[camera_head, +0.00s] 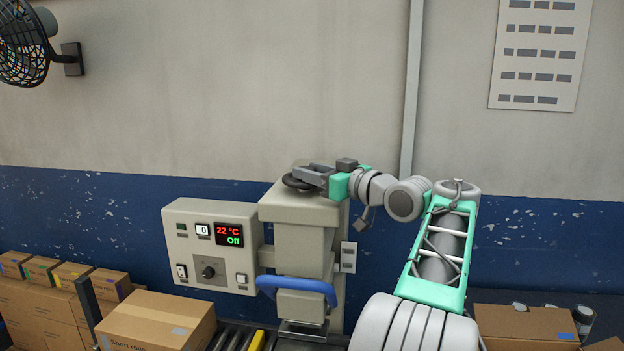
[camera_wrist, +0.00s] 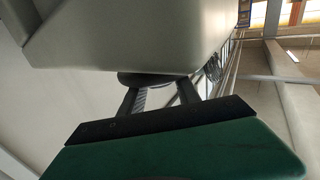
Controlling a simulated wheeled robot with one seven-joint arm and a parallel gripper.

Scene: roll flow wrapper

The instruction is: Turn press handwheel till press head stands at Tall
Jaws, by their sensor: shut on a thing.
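The press (camera_head: 305,212) is a beige column with a wide top housing. A dark round handwheel (camera_head: 298,183) lies flat on top of it. My gripper (camera_head: 308,176) reaches in from the right and is shut on the handwheel; the fingers partly cover it. In the wrist view the handwheel (camera_wrist: 152,78) shows as a dark disc against the housing, between the finger ends of my gripper (camera_wrist: 162,88). The lower press block (camera_head: 302,306) stands below a blue bar (camera_head: 297,288), over the rollers. No height marking reading Tall is legible.
A control box (camera_head: 212,246) left of the press shows 22 °C and Off. A small pale plate (camera_head: 348,257) is beside the press. Cartons (camera_head: 157,318) stand at left, and another carton (camera_head: 525,325) at right. A wall fan (camera_head: 25,45) hangs upper left.

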